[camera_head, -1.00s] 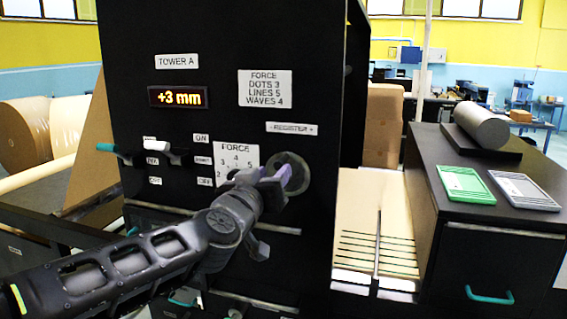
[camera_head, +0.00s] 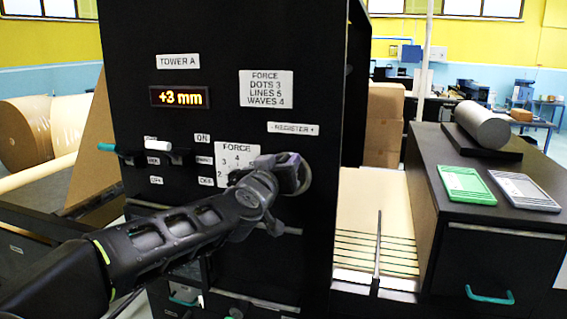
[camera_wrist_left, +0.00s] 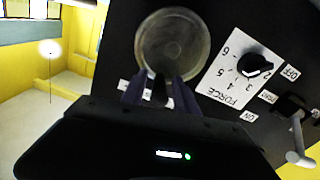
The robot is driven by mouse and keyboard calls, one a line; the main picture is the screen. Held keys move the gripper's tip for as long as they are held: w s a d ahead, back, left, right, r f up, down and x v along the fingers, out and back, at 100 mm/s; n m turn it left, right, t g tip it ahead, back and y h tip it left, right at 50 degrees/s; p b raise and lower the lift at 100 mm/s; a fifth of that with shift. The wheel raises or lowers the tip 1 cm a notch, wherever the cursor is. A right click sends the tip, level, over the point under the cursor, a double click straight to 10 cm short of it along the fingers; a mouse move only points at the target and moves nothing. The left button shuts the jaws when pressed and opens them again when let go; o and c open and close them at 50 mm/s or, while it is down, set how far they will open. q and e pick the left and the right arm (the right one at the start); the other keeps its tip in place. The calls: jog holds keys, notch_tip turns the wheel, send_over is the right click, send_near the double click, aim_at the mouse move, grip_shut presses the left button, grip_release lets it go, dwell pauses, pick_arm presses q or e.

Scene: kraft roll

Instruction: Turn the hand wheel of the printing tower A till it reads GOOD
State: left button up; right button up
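Tower A's black panel (camera_head: 225,60) carries an amber display (camera_head: 179,97) that reads +3 mm. The grey round hand wheel (camera_head: 304,172) is on the panel's right side, below the REGISTER label (camera_head: 293,128). My left gripper (camera_head: 290,173) is at the wheel and covers most of it in the head view. In the left wrist view the wheel (camera_wrist_left: 172,42) is a plain grey disc just past the fingertips (camera_wrist_left: 160,84). The two fingers stand apart, with a small dark piece between them; whether they touch it is unclear. My right gripper is not in view.
Left of the wheel are a FORCE dial (camera_wrist_left: 254,66) and a lever switch (camera_head: 175,155). A black cabinet (camera_head: 490,235) on the right holds a grey roller (camera_head: 482,124), a green plate (camera_head: 466,184) and a grey plate (camera_head: 524,190).

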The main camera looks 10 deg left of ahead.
pick_arm(q)
grip_shut()
jog(key=shift+a, duration=0.1)
dwell(0.6)
jog(key=a+f+n+b, duration=0.2)
jog(key=n+b, duration=0.4)
jog(key=n, duration=0.5)
jog(key=a+f+n+b, duration=0.1)
jog(key=f+n+b, duration=0.3)
jog(key=n, duration=0.8)
jog(key=shift+w+a+f+n+b, duration=0.15)
jog(key=shift+a+f+n+b, duration=0.2)
jog(key=shift+b, duration=0.55)
jog(key=shift+o, duration=0.7)
grip_release()
